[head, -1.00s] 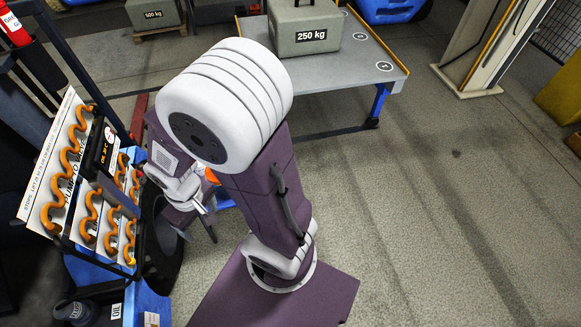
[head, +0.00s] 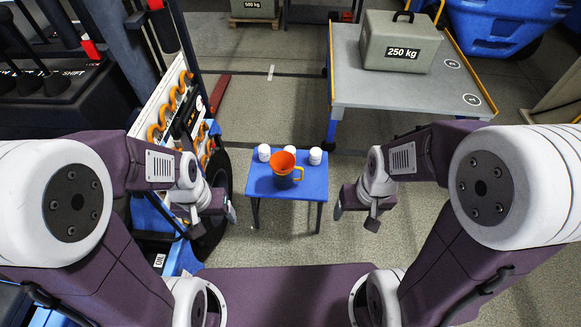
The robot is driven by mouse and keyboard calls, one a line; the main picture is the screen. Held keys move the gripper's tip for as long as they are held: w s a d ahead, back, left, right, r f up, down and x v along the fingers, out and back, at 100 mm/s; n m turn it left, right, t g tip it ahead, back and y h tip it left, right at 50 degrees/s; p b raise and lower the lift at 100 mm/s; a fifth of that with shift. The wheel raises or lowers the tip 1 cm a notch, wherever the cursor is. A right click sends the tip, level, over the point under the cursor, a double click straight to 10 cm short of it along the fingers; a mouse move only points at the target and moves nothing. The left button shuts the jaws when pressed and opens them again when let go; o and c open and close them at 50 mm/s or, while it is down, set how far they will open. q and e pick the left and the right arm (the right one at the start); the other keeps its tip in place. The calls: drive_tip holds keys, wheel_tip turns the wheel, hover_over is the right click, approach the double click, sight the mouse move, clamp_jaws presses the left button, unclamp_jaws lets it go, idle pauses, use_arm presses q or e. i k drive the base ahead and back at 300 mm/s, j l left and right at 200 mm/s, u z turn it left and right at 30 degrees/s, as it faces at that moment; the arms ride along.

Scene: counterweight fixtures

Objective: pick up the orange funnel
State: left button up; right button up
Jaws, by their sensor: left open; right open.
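An orange funnel-shaped piece (head: 283,159) sits at the top of a dark grey jug-like body (head: 284,181) with a yellow-orange handle at its right. I cannot tell whether the orange part is separate from the body. It stands on a small blue table (head: 310,190) in the middle of the head view. My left gripper (head: 230,213) is open, left of the table and apart from it. My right gripper (head: 340,211) is open, right of the table and also apart. Neither touches the funnel.
White cylinders (head: 315,156) stand along the table's back edge, close behind the funnel. A rack with orange coiled hoses (head: 172,103) stands close on my left. A grey workbench (head: 375,90) with a 250 kg weight (head: 398,42) stands behind at the right. Floor beside the small table is clear.

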sight(281, 162)
drive_tip(key=i+l+z, duration=0.1)
drive_tip(key=i+l, duration=0.85)
drive_tip(key=i, duration=0.1)
